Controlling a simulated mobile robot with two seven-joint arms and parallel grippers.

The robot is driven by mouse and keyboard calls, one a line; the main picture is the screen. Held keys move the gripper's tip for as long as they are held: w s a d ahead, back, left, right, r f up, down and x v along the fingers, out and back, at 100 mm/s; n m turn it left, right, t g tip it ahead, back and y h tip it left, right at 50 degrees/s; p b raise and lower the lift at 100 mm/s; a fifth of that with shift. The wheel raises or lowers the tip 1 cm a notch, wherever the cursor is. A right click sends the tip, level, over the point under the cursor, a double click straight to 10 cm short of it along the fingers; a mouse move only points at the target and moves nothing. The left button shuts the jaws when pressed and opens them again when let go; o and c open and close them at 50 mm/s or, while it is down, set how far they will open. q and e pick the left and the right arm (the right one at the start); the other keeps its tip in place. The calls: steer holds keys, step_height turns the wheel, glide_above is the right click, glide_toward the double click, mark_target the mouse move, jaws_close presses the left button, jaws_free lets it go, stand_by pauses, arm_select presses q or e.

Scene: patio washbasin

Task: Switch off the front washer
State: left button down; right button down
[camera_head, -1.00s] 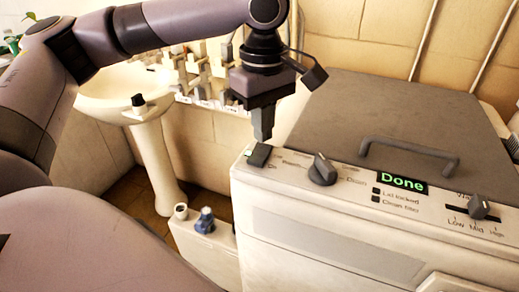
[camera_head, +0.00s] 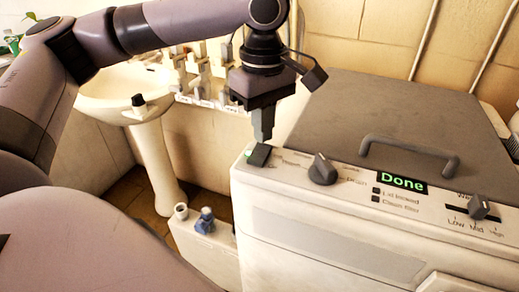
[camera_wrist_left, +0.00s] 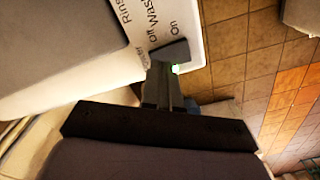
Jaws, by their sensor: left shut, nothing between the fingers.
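The front washer (camera_head: 330,215) stands at the right of the head view, with a grey lid and a cream control panel. Its dark power switch (camera_head: 259,155) sits at the panel's left corner, with a green light beside it. The switch (camera_wrist_left: 171,51) also shows in the left wrist view, near the printed word "On", with the green glow at its edge. My left gripper (camera_head: 262,136) is shut and empty, pointing down just above and behind the switch. In the left wrist view its fingertips (camera_wrist_left: 162,75) reach the switch's edge; I cannot tell whether they touch. My right gripper is out of view.
The panel also has a round knob (camera_head: 322,169), a "Done" display (camera_head: 402,182) and a slider (camera_head: 478,207). A lid handle (camera_head: 410,150) rises behind them. A pedestal basin (camera_head: 120,100) stands left, with a low cream box (camera_head: 205,250) bearing a blue tap-like part between.

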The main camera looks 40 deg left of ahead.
mark_target(263, 147)
arm_select(q)
steer(key=shift+f, duration=0.95)
steer(key=shift+r, duration=0.1)
step_height(263, 147, up, 2)
steer(key=p, duration=0.3)
steer(key=shift+r, duration=0.25)
step_height(263, 147, up, 3)
steer(key=p, duration=0.2)
steer(key=shift+f+p, duration=0.2)
steer(key=shift+p, duration=0.1)
steer(key=shift+r, duration=0.9)
